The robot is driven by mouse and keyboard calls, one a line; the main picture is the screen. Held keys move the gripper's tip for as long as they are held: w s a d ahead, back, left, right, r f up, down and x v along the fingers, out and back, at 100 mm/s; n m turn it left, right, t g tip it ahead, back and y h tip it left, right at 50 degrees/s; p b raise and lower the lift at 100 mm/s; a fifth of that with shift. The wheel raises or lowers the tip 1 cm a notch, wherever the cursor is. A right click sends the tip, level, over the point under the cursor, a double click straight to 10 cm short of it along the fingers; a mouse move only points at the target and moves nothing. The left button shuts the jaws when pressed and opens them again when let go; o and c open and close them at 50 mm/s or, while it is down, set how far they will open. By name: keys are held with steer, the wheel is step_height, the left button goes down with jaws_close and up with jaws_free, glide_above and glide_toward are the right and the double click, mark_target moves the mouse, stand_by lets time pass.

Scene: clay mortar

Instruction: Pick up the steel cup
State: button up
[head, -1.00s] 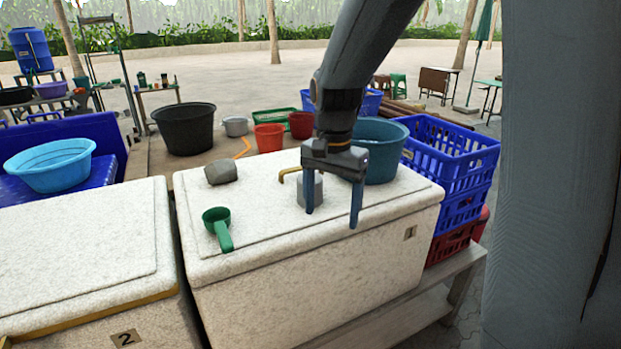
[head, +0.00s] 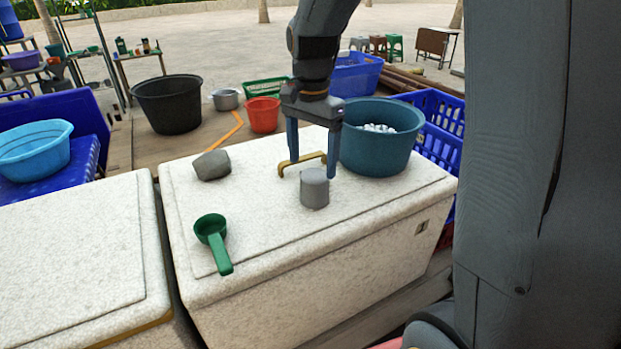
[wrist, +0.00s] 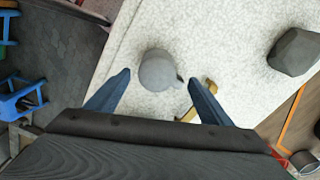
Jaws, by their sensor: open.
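The steel cup (head: 315,188) is a small grey cylinder standing on the white foam cooler lid (head: 262,225). In the wrist view the cup (wrist: 158,70) is seen from above, with a small bump on its right side, and lies ahead of and between the two fingertips. My gripper (head: 311,163) is open and empty, its blue fingers pointing down. In the head view the fingers appear behind the cup, at its left and right. In the wrist view the fingertips (wrist: 158,80) stay apart from the cup. Whether they are at cup height is hard to tell.
A teal tub (head: 378,155) with white pieces stands right of my gripper. A grey stone-like block (head: 212,165) and a green scoop (head: 213,240) lie left.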

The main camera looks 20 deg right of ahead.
mark_target(315, 175)
steer(key=shift+s+d+f, duration=0.1)
steer(key=shift+d+f, duration=0.15)
steer(key=shift+f, duration=0.65)
steer(key=shift+d+f+p, duration=0.1)
steer(key=shift+f+p, duration=0.8)
steer(key=shift+f, duration=1.6)
steer(key=c, duration=1.1)
